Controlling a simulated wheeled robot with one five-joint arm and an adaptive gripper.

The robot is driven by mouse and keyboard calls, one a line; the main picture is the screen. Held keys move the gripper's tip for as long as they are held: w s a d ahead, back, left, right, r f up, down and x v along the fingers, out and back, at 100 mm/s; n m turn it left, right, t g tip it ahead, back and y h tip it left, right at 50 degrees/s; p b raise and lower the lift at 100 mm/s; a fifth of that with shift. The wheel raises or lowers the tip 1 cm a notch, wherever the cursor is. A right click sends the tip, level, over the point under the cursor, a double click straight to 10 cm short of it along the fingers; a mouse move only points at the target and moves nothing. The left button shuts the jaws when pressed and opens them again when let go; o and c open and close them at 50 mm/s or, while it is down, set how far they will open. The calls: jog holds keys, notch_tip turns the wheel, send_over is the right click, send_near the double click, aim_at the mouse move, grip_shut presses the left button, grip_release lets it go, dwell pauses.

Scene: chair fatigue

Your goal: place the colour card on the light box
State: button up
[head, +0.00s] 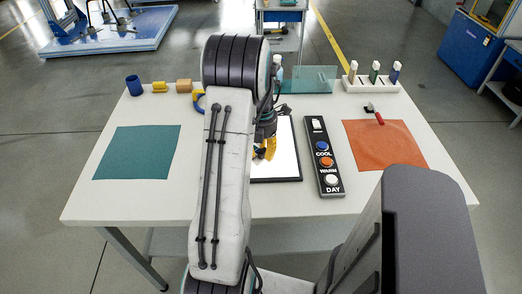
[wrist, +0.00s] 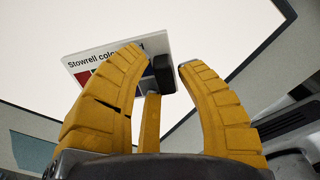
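The light box (head: 285,168) is a bright white panel with a dark frame on the table, partly hidden behind my arm. My gripper (head: 264,150) is over its left part, its yellow fingers pointing down. In the wrist view, the colour card (wrist: 82,60), white with a "Stowrell colou…" heading and red and blue patches, shows against the glowing panel. The fingers (wrist: 160,65) cover part of the card and a gap shows between their tips. Whether the card touches the panel or the fingers is unclear. The card is not visible in the head view.
A dark switch panel (head: 324,158) with COOL, WARM and DAY buttons stands right of the light box. An orange mat (head: 385,146) lies farther right, a teal mat (head: 138,153) at left.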

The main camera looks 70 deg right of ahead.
jog(key=shift+o, duration=0.6)
jog(key=shift+r, duration=0.6)
notch_tip(320, 180, up, 11)
jog(key=shift+b, duration=0.4)
